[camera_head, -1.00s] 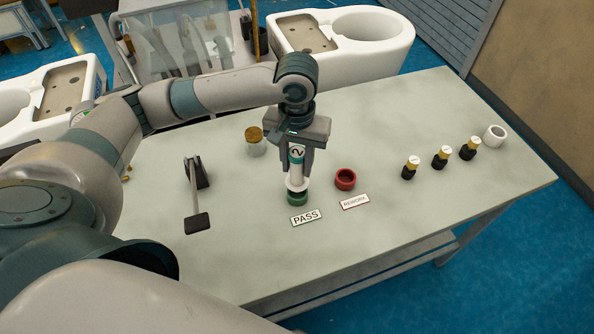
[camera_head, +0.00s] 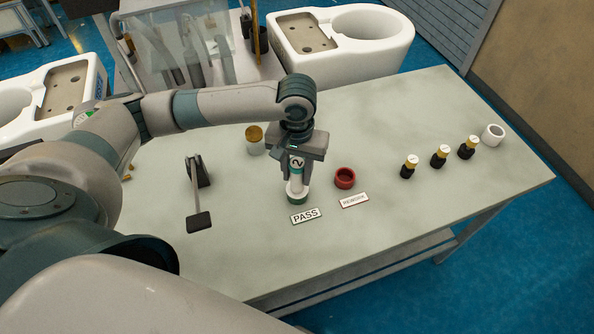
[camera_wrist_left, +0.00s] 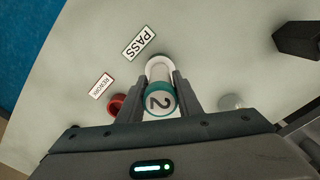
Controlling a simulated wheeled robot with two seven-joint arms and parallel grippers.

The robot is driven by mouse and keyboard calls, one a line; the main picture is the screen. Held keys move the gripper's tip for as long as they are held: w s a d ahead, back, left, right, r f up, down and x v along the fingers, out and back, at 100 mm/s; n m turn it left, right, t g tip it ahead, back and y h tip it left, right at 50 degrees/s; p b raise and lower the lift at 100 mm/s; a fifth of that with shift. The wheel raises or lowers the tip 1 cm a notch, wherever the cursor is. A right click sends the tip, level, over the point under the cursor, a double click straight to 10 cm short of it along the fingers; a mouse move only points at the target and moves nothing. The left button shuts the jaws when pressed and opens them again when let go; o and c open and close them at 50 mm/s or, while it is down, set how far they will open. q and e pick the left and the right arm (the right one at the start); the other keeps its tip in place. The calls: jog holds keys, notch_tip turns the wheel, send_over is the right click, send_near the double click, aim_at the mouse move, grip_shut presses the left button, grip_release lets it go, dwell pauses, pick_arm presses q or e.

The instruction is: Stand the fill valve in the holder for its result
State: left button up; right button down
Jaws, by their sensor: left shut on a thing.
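The fill valve (camera_head: 296,180) is white with a teal band and the number 2 on top. It stands upright in the head view, its wide white base at the green holder (camera_head: 297,201) behind the PASS label (camera_head: 305,215). The base covers most of the holder, so I cannot tell how deep it sits. My left gripper (camera_head: 297,165) points down and is shut on the upper part of the valve. In the left wrist view the valve (camera_wrist_left: 160,99) shows between the two fingers (camera_wrist_left: 160,95). The red holder (camera_head: 344,178) behind the REWORK label (camera_head: 354,200) is empty. My right gripper is not in view.
A jar with an amber lid (camera_head: 254,140) and a black stand with a lever (camera_head: 198,190) are left of the gripper. Several small black-and-gold pieces and a white ring (camera_head: 493,135) line the right side. The table front right is clear.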

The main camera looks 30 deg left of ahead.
pick_arm(q)
jog(key=o, duration=1.1)
jog(key=shift+f, duration=0.1)
jog(key=shift+r, duration=0.65)
notch_tip(320, 180, up, 11)
jog(key=shift+b, duration=1.25)
